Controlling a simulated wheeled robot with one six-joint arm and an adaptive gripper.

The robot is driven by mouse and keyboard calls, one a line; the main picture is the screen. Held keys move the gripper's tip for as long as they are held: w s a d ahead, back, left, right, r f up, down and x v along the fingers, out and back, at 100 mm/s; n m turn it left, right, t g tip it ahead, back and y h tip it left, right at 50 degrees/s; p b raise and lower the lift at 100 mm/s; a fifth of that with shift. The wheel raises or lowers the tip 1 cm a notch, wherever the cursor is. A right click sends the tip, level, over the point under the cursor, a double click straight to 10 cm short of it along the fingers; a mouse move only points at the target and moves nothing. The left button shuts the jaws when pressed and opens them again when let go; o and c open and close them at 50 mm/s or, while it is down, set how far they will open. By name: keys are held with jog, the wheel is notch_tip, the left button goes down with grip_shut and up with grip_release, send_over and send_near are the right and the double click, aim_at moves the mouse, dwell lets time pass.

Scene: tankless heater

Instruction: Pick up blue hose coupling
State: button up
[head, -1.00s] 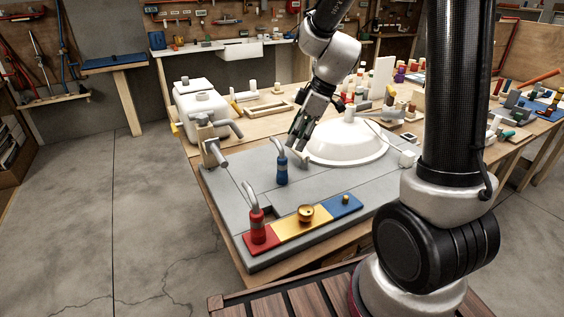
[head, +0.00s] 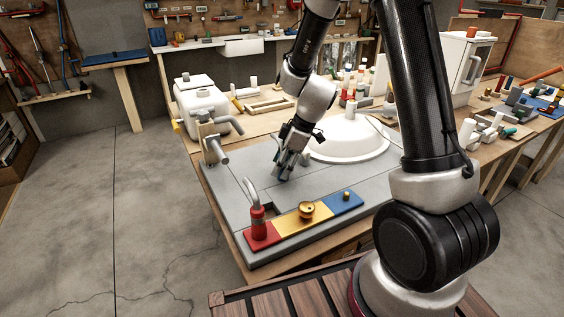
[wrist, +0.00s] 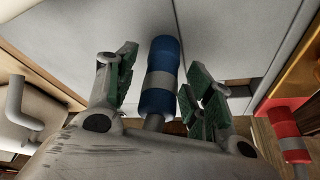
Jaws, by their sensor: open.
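The blue hose coupling (wrist: 158,95) shows in the wrist view with a grey band around its middle. It lies between the two green-padded fingers of my gripper (wrist: 164,64). The fingers are open, with a visible gap on the coupling's left and a narrower one on its right. In the head view my gripper (head: 289,160) points down over the grey mat, left of the white basin. It hides most or all of the blue coupling there.
A red coupling (head: 258,224) with a bent grey tube stands on the red part of a red, yellow and blue board (head: 290,229). A white basin (head: 348,145) is close right of my gripper. Grey pipe fittings (head: 214,145) stand at the mat's left. The mat's left middle is clear.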

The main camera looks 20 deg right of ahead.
grip_shut()
jog(key=shift+s+f, duration=0.1)
dwell(0.5)
